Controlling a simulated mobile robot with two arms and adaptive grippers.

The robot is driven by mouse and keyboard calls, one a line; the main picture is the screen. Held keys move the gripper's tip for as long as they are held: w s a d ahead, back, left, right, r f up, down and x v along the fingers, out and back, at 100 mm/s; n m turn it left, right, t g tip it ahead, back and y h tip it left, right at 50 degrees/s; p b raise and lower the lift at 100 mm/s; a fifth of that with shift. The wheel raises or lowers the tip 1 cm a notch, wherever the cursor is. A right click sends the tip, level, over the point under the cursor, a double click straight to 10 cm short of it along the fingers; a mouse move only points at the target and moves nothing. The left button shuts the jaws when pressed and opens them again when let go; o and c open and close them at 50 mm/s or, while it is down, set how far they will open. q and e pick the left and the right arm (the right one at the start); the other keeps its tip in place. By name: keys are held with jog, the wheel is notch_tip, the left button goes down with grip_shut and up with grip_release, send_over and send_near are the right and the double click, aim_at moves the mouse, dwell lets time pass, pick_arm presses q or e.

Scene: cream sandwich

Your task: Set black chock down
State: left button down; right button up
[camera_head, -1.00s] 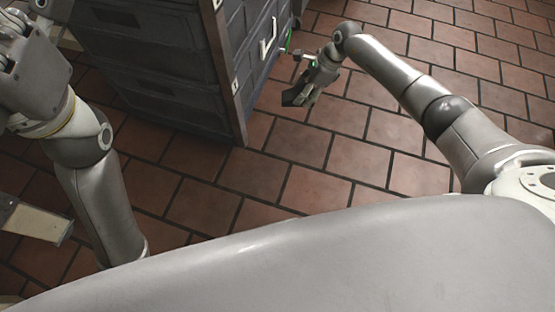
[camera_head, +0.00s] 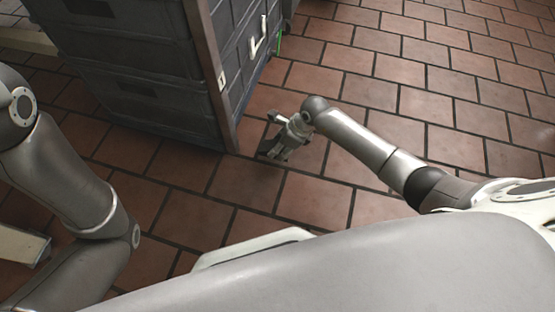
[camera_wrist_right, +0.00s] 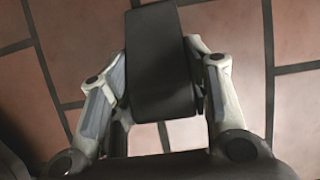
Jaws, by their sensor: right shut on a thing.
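The black chock (camera_wrist_right: 157,70) is a dark, flat-faced block in the right wrist view. My right gripper (camera_wrist_right: 155,55) is shut on it, with one finger against each side. In the head view my right gripper (camera_head: 277,150) is low over the tiled floor, just right of the dark cabinet's near bottom corner. The chock shows there only as a small dark shape at the fingers. I cannot tell whether it touches the floor. My left arm shows at the left edge, but its gripper is out of view.
A dark grey cabinet (camera_head: 150,75) with drawers and pale handles stands at the upper left, close to my right gripper. A thin green item (camera_head: 279,44) is by its far side. The red-brown tiled floor (camera_head: 430,95) is clear to the right.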

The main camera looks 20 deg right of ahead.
jog(key=shift+s+a+f, duration=0.2)
jog(key=shift+a+f, duration=0.15)
jog(key=shift+f, duration=0.1)
jog(key=f+b, duration=0.4)
jog(key=shift+s+a, duration=0.15)
jog(key=shift+a, duration=0.1)
jog(key=shift+r, duration=0.15)
jog(key=o, duration=1.1)
